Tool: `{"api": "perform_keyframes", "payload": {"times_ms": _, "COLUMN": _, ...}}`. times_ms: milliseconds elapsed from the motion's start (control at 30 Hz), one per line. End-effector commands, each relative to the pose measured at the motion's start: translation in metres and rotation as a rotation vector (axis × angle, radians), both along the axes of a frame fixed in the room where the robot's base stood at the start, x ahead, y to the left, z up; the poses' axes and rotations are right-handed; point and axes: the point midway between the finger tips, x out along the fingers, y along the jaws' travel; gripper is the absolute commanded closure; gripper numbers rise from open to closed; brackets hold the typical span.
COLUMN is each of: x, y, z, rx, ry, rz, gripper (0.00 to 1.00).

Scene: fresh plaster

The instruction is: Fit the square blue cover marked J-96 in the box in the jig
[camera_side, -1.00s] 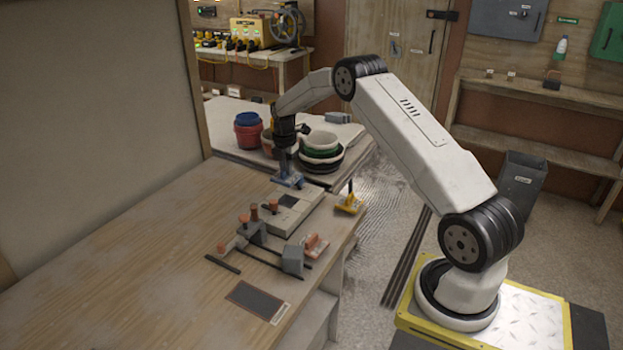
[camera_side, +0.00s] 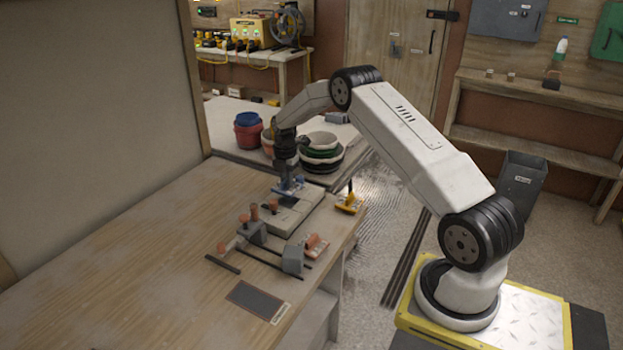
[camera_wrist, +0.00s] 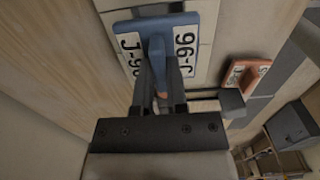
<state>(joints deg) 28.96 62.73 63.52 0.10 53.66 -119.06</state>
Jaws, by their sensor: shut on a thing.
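The blue cover (camera_wrist: 152,22) has white J-96 labels on both sides of a raised blue handle. My gripper (camera_wrist: 160,82) is shut on that handle, with a finger on each side. In the side view my gripper (camera_side: 287,178) points down and holds the cover (camera_side: 289,187) at the far end of the pale box (camera_side: 292,215). The box is in the jig on the bench and also shows under the cover in the wrist view (camera_wrist: 206,30). Gripper and cover hide that end of the box, so I cannot tell whether the cover is seated.
A yellow labelled piece (camera_side: 348,203) and an orange labelled piece (camera_side: 316,246) lie right of the box. Grey blocks with orange knobs (camera_side: 254,230) stand at the jig's near side. A dark mat (camera_side: 256,299) lies nearer. The left bench is clear.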

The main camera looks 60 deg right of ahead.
Motion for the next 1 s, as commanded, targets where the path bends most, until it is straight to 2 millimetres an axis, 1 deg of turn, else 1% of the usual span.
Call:
{"api": "perform_keyframes", "payload": {"times_ms": 433, "x": 0.0000, "y": 0.0000, "z": 0.0001, "rx": 0.000, "ry": 0.000, "rz": 0.000, "gripper": 1.00}}
{"api": "perform_keyframes", "payload": {"times_ms": 1000, "x": -0.0003, "y": -0.0001, "z": -0.0048, "rx": 0.000, "ry": 0.000, "rz": 0.000, "gripper": 1.00}}
